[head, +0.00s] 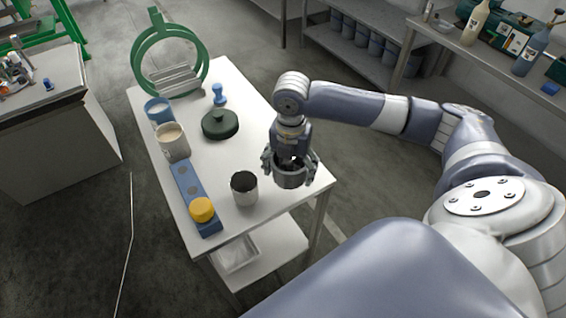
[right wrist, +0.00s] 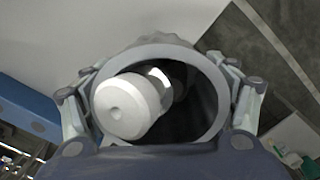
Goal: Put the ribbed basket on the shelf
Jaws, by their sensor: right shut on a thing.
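My right gripper (head: 290,168) is shut on a grey round open-topped vessel (head: 290,175), at the near right edge of the white table. In the right wrist view the gripper's fingers sit on either side of the vessel (right wrist: 215,95), with a white rounded piece (right wrist: 130,105) inside its dark mouth. A green frame of rings with grey slats (head: 168,55) stands at the table's far end. The table's lower shelf (head: 285,255) shows below the top. My left gripper is not in view.
On the white table (head: 262,130) stand a dark-filled cup (head: 244,188), a dark green lid (head: 220,124), mugs (head: 173,141), a blue knob (head: 218,95) and a blue bar (head: 188,188) with a yellow cap (head: 202,209). A pale tray (head: 237,252) sits on the lower shelf. Shelving (head: 345,45) stands behind.

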